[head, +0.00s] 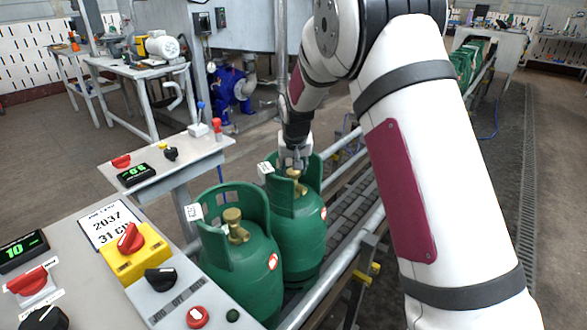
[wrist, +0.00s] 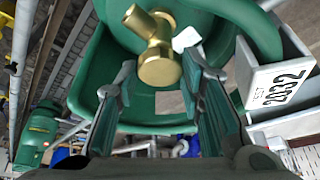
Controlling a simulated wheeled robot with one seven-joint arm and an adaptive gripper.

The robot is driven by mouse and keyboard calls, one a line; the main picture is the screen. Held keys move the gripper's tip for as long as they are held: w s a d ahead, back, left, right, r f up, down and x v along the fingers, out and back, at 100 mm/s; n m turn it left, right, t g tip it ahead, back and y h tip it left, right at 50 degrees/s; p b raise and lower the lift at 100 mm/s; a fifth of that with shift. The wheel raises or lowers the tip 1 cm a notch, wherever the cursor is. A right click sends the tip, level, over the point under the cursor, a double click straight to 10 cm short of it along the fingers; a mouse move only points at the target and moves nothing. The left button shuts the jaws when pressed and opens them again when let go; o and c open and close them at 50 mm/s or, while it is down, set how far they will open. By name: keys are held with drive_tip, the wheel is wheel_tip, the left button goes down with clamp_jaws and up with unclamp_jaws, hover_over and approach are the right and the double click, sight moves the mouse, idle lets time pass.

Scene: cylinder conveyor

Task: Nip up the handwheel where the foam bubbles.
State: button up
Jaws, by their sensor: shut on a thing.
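Two green gas cylinders with open collars stand upright close together, a front one (head: 235,265) and a rear one (head: 300,235). The front one's brass valve (head: 235,225) is uncovered. My gripper (head: 292,160) reaches down into the rear cylinder's collar from above, at its brass valve. In the wrist view, my gripper (wrist: 160,72) has its two fingers on either side of the round brass handwheel (wrist: 160,68) and is shut on it. The brass valve body (wrist: 148,22) shows beyond it. The contact itself is partly hidden in the head view. I cannot make out foam.
Roller conveyor rails (head: 345,265) run beside the cylinders. A control panel (head: 90,270) with knobs is at near left, and a smaller console (head: 165,155) stands behind it. A white tag reading 2032 (wrist: 282,82) is close right of my fingers.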

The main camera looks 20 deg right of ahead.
drive_tip(key=o, duration=1.2)
drive_tip(key=shift+c, duration=0.2)
drive_tip(key=v, duration=1.2)
